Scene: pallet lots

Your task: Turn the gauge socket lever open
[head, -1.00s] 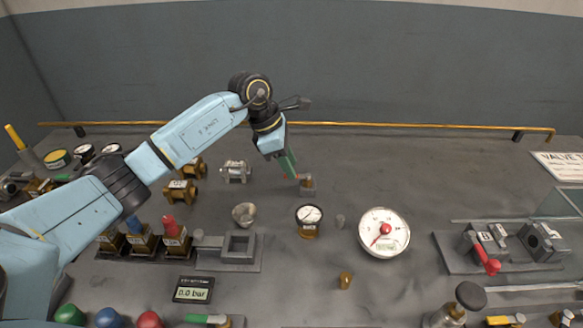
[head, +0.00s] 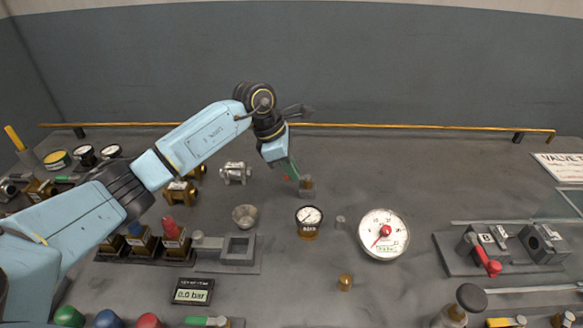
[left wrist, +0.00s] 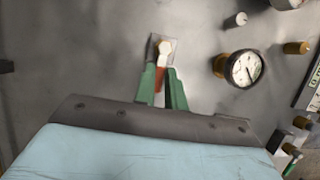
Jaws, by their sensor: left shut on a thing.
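The gauge socket (head: 307,187) is a small upright fitting on the bench, back of centre. In the left wrist view its pale hex top (left wrist: 163,50) sits on a square plate. A short orange-red lever (left wrist: 160,77) reaches from it toward my gripper. My left gripper (left wrist: 164,84), with green fingers, is shut on the lever, close beside the socket. It also shows in the head view (head: 294,172), tilted down toward the socket. The fingers partly cover the lever, so its exact angle is hard to tell. My right gripper is not in view.
A small brass-based gauge (head: 309,221) and a large white gauge (head: 384,234) stand in front and to the right. A metal cup (head: 245,216) and a silver fitting (head: 236,173) stand left. A red-levered valve rig (head: 489,261) is far right. Bench behind the socket is clear.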

